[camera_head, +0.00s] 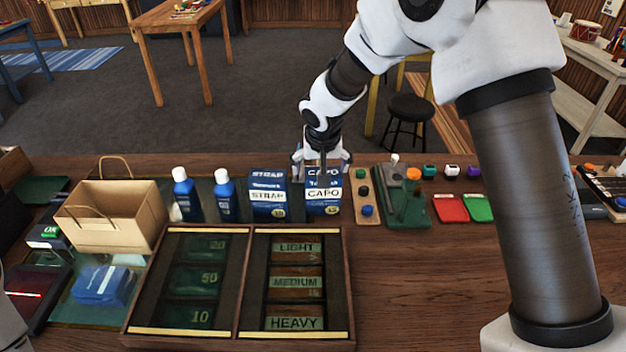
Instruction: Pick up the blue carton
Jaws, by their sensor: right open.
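A blue carton marked CAPO (323,208) stands upright on the wooden counter, with a white label band. A similar blue carton marked STRAP (267,209) stands just left of it. My right gripper (322,162) is at the top of the CAPO carton, coming from behind it. Its fingers are spread to the left and right of the carton's upper part, and it is open. Whether the fingers touch the carton cannot be told. My left gripper is not in view.
Two blue bottles (186,195) and a paper bag (112,214) stand left of the cartons. A wooden tray (243,285) with marked compartments lies in front. A small wooden rack (367,197) stands close on the right. The counter (430,290) at front right is clear.

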